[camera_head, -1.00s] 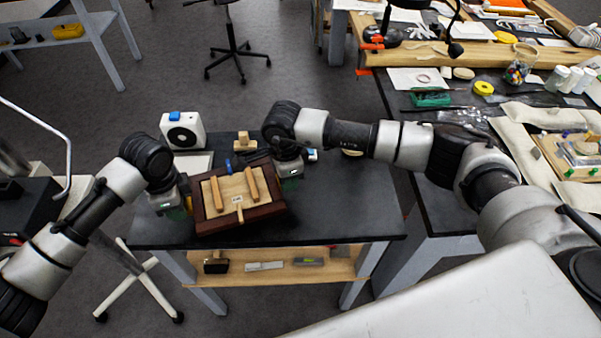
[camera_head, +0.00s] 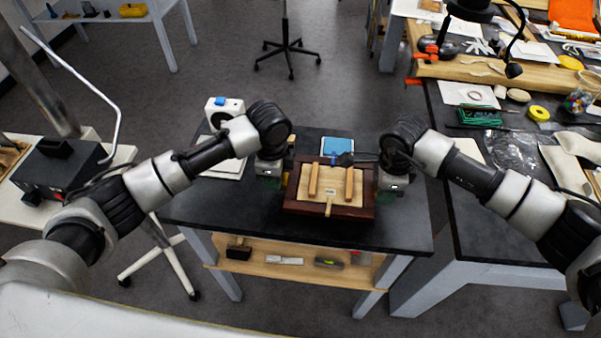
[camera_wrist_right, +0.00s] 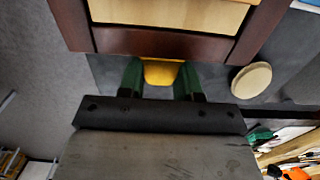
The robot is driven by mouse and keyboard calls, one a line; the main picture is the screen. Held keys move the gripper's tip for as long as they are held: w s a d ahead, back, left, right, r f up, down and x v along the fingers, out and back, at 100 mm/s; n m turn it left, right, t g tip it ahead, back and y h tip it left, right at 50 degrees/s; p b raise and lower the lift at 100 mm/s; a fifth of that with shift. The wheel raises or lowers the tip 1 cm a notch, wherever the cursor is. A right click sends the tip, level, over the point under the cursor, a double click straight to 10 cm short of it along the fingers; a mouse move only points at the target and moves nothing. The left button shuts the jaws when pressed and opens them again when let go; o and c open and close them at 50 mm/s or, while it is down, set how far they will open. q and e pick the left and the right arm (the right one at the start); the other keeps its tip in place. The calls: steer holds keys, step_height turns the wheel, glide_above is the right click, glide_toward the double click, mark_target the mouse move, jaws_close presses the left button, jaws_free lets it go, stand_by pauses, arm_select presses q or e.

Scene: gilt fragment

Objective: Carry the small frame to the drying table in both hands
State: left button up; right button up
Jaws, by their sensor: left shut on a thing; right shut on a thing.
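The small frame (camera_head: 329,208) is dark red-brown with a pale wooden panel and two upright wooden bars, seen near the middle of the head view. My left gripper (camera_head: 284,183) is at its left side and shut on it; the fingertips are mostly hidden. My right gripper (camera_head: 376,186) is at its right side. In the right wrist view the green fingers of my right gripper (camera_wrist_right: 161,80) are shut on a yellow block at the frame's edge (camera_wrist_right: 160,40). The frame appears level, over a black-topped table (camera_head: 235,205); I cannot tell whether it touches.
A white device with a blue top (camera_head: 224,110) stands at the table's back left. A blue-topped item (camera_head: 337,145) is behind the frame. The table's lower shelf (camera_head: 290,265) holds tools. A cluttered workbench (camera_head: 470,215) stands to the right, and a black box (camera_head: 58,168) to the left.

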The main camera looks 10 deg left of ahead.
mark_target(277, 194)
arm_select(q)
steer(key=shift+f, duration=0.15)
arm_select(e)
steer(key=shift+f, duration=0.1)
